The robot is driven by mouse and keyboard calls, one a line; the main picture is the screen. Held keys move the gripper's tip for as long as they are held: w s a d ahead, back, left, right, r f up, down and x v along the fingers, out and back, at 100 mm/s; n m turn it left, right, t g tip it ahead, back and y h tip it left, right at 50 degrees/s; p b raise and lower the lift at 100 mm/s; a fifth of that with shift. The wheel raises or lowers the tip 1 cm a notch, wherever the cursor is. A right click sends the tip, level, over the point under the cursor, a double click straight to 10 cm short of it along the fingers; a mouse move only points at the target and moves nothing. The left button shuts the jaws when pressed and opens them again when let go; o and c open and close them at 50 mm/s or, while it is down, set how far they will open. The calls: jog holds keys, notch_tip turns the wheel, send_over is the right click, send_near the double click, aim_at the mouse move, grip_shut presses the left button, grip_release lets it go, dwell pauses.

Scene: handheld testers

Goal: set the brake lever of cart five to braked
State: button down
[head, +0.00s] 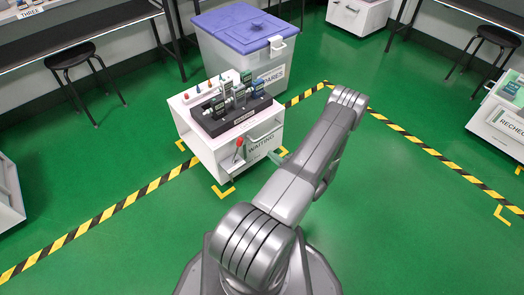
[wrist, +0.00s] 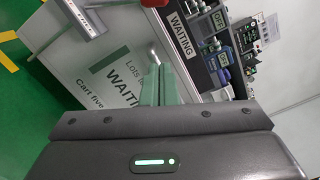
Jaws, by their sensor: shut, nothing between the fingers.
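Cart five (head: 205,150) is a white cart with a "WAITING" label on its front. Its front panel, marked "Cart five", fills the left of the wrist view (wrist: 85,70). A red-ended lever (head: 239,145) stands at the left of the cart's front; a red end (wrist: 155,3) shows at the wrist view's top edge. I cannot read the lever's setting. My gripper's greenish fingers (wrist: 160,85) are shut and empty, in front of the panel near the label. In the head view my gripper (head: 276,157) is right of the lever and apart from it.
A black tray of testers (head: 232,118) sits on the cart. A grey bin with a purple lid (head: 240,25) stands behind it. A "RECHECK" cart (head: 500,122) is far right. A stool (head: 75,60) is at left. Green floor is clear around the cart's front.

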aim_at(237, 150)
jog(key=w+a+r+b, duration=0.2)
jog(key=w+a, duration=0.3)
jog(key=a, duration=0.4)
jog(key=shift+w+a, duration=0.15)
